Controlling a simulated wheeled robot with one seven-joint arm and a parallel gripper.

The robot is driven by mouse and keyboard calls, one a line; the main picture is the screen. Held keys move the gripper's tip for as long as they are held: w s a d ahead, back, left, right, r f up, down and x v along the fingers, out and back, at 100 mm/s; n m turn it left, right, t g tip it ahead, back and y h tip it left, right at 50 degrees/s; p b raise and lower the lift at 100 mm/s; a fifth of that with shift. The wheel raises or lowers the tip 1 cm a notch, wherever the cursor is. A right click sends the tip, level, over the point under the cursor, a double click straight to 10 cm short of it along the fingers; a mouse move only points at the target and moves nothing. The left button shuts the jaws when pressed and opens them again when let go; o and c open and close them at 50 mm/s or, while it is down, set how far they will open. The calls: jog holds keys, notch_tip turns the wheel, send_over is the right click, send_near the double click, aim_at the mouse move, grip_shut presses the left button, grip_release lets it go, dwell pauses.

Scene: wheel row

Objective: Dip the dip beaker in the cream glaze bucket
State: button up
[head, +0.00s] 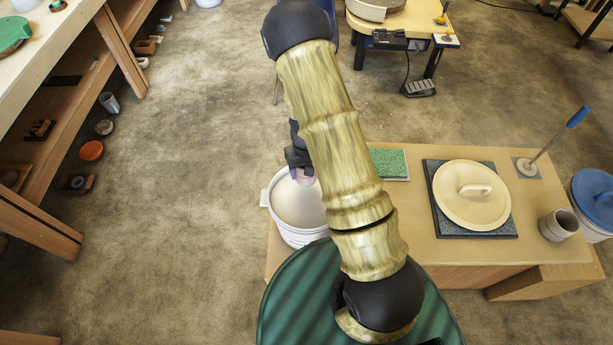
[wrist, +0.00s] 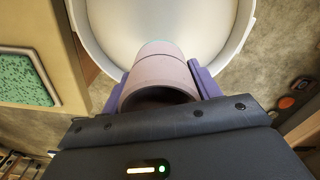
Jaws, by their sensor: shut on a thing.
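The cream glaze bucket (head: 298,240) is white, round and open, left of centre in the head view, with smooth cream glaze (head: 297,207) inside. Its rim (wrist: 248,25) and glaze fill the top of the wrist view. The dip beaker (wrist: 158,68) is a small pinkish cylinder. It lies between the purple fingers of my gripper (wrist: 160,78), which is shut on it. In the head view the beaker (head: 304,180) shows small below my gripper (head: 300,165), over the far part of the bucket opening. Whether the beaker touches the glaze is not clear.
A low wooden bench (head: 410,215) holds a green sponge (head: 389,163), a cream lid (head: 472,210) on a dark slab and a grey cup (head: 559,225). A blue-lidded bucket (head: 597,200) stands far right. The floor left of the bucket is clear.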

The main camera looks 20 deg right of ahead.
jog(key=s+r, duration=0.1)
jog(key=s+r+n+b, duration=0.1)
jog(key=s, duration=0.1)
jog(key=s+a+r+n+b, duration=0.1)
jog(key=shift+s+a, duration=0.1)
jog(key=shift+s, duration=0.1)
jog(key=shift+f, duration=0.1)
notch_tip(320, 180, down, 7)
jog(key=b, duration=0.5)
jog(key=shift+r, duration=0.2)
jog(key=shift+b, duration=0.3)
notch_tip(320, 180, down, 6)
jog(key=b, duration=0.4)
jog(key=shift+f, duration=0.1)
dwell(1.2)
